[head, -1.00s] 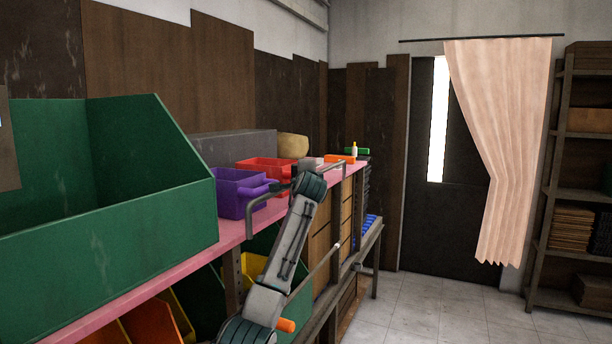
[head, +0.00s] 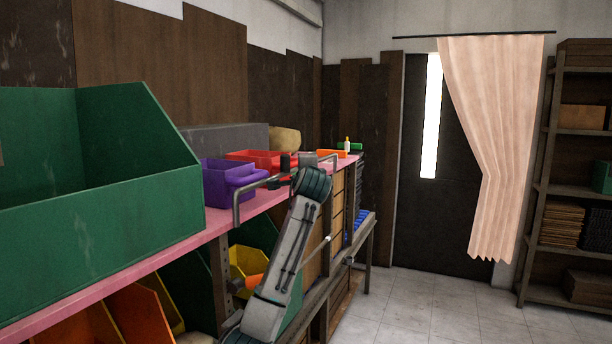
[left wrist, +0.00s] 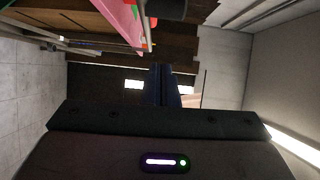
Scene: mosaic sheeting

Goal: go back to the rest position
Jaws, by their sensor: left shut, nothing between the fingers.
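A grey arm of mine rises from the bottom middle of the head view, bent at a dark ribbed joint in front of the pink shelf (head: 212,229). Its fingers cannot be made out there. In the left wrist view my left gripper (left wrist: 168,84) has its two dark fingers together, with nothing seen between them. It points toward the dark wall and a bright strip, clear of the pink shelf (left wrist: 122,20), which shows at the upper left. My right gripper is not in view.
A large green bin (head: 100,222) stands on the shelf at left. A purple bin (head: 227,187) and a red bin (head: 262,157) stand farther along, near my arm. A metal rail (head: 237,207) juts from the shelf edge. Tiled floor (head: 430,315) lies open at right.

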